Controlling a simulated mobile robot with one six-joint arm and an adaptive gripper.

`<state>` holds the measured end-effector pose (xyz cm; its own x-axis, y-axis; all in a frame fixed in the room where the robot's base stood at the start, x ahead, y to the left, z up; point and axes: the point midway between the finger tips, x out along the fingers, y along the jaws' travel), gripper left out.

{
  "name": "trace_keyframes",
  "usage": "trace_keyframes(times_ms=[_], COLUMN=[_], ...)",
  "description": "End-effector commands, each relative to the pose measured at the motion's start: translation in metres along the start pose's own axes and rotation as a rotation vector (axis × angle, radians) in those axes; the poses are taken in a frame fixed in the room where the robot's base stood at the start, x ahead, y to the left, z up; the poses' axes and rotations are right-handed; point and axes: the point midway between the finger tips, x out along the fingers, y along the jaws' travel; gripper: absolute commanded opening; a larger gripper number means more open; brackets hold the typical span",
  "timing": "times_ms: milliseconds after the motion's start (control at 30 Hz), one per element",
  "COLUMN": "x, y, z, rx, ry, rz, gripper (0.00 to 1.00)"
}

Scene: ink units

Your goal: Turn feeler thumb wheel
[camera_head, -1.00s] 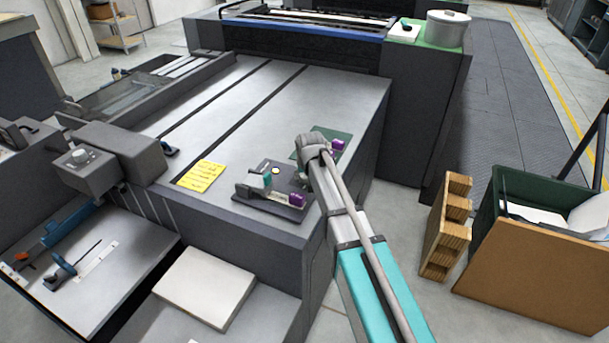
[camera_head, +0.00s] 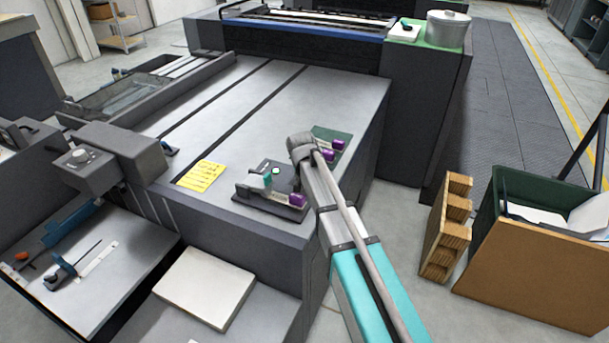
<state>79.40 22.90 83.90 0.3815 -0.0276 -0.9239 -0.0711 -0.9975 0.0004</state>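A small grey feeler device (camera_head: 250,194) sits on a dark plate (camera_head: 276,208) near the front right corner of the grey table. It carries an upright teal part (camera_head: 267,180) and a purple block (camera_head: 297,200). I cannot tell which part is the thumb wheel. My arm reaches in from the lower right, and its dark wrist end (camera_head: 301,148) is just behind and right of the device. My gripper's fingers are hidden behind the wrist.
A green plate (camera_head: 326,132) with purple parts (camera_head: 338,144) lies just right of my wrist. A yellow note (camera_head: 201,176) lies left of the device. The table behind (camera_head: 300,95) is clear. A wooden pallet (camera_head: 446,226) and green-brown bin (camera_head: 530,270) stand right.

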Motion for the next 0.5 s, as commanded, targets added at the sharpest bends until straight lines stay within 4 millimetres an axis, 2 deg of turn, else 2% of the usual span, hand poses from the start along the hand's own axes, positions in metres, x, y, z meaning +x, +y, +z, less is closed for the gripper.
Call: trace_keyframes(times_ms=[367,400,500], x=[0.0001,0.0001,0.0001], y=[0.0002,0.0002,0.0001], z=[0.0005,0.0005,0.0004], rx=[0.017,0.017,0.017], ry=[0.0,0.0,0.0], rz=[0.007,0.007,0.006], gripper=[0.07,0.62,0.81])
